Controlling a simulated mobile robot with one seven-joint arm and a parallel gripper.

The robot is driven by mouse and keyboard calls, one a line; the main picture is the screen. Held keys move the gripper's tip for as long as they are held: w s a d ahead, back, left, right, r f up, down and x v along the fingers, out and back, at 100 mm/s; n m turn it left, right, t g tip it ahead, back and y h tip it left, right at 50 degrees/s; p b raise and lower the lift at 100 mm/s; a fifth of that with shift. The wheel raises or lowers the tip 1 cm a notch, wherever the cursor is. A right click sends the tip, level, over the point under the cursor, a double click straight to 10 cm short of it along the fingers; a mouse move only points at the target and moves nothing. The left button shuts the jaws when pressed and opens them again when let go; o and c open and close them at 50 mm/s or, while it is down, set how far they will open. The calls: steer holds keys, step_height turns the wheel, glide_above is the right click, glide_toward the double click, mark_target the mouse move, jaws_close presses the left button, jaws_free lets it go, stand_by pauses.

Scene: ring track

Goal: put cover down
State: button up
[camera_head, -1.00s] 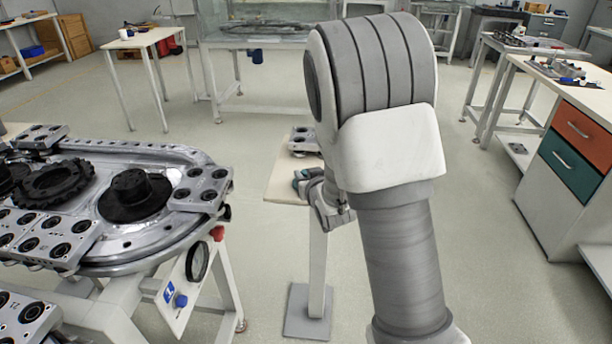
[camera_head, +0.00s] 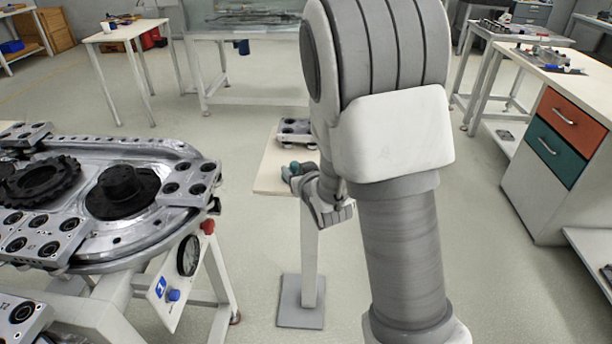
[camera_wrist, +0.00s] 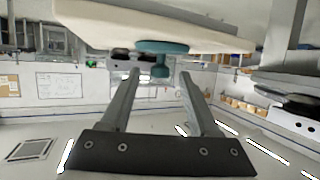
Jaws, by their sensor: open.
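A teal piece (camera_head: 301,168) with a round disc and a knob, which I take for the cover, stands on the small cream table (camera_head: 267,180). In the wrist view, which is upside down, the cover's teal knob (camera_wrist: 161,71) shows between the fingertips. My gripper (camera_wrist: 160,76) is open, with one finger on each side of the knob in the picture. I see no finger clearly touching it. In the head view my gripper (camera_head: 298,178) is at the table's right side, partly behind my arm.
A silver block with black round holes (camera_head: 295,127) lies on the same table, behind the cover. The metal ring track (camera_head: 150,235) stands at left on a white frame. A workbench with orange and teal drawers (camera_head: 556,140) is at right. Open floor lies between.

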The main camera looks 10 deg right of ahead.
steer(key=s+r+g+b, duration=0.2)
steer(key=s+g+b, duration=0.2)
steer(key=s, duration=1.2)
steer(key=s+r+g+b, duration=0.1)
steer(key=s+g+b, duration=0.3)
steer(key=s, duration=1.1)
steer(key=shift+s+r+m+h+b, duration=0.3)
steer(key=shift+s+r+h+b, duration=0.1)
steer(key=shift+b, duration=0.2)
steer(key=shift+d+r, duration=0.1)
step_height(320, 180, up, 24)
steer(key=p, duration=2.4)
steer(key=shift+c, duration=1)
